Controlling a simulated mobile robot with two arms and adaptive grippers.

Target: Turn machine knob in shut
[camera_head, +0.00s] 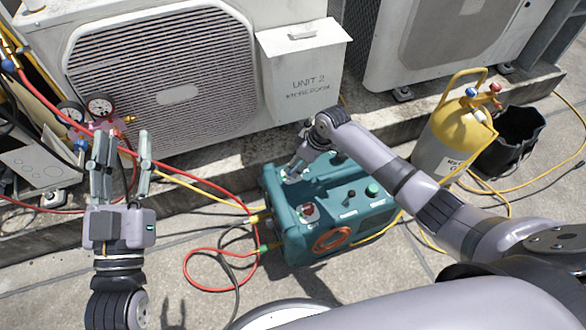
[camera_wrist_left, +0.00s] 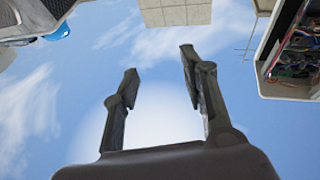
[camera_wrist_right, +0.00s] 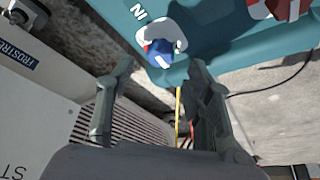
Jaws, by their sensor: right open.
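The teal machine (camera_head: 335,225) stands on the rooftop floor in the middle of the head view. In the right wrist view, its blue knob (camera_wrist_right: 160,52) sits on a round white plate beside the letters "IN". My right gripper (camera_head: 296,165) reaches over the machine's left end. In the right wrist view the right gripper (camera_wrist_right: 160,75) is open, with the blue knob just beyond and between its fingertips; I cannot tell whether they touch. In the head view, the gripper mostly hides this knob. My left gripper (camera_head: 123,165) is open and empty, pointing up at the left.
A red knob (camera_head: 308,210) and a green knob (camera_head: 373,189) are also on the machine. Hoses (camera_head: 190,255) run across the floor to its left. A gauge manifold (camera_head: 95,115) is behind my left gripper. Condensers (camera_head: 170,75) stand behind; a yellow-topped cylinder (camera_head: 455,130) stands right.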

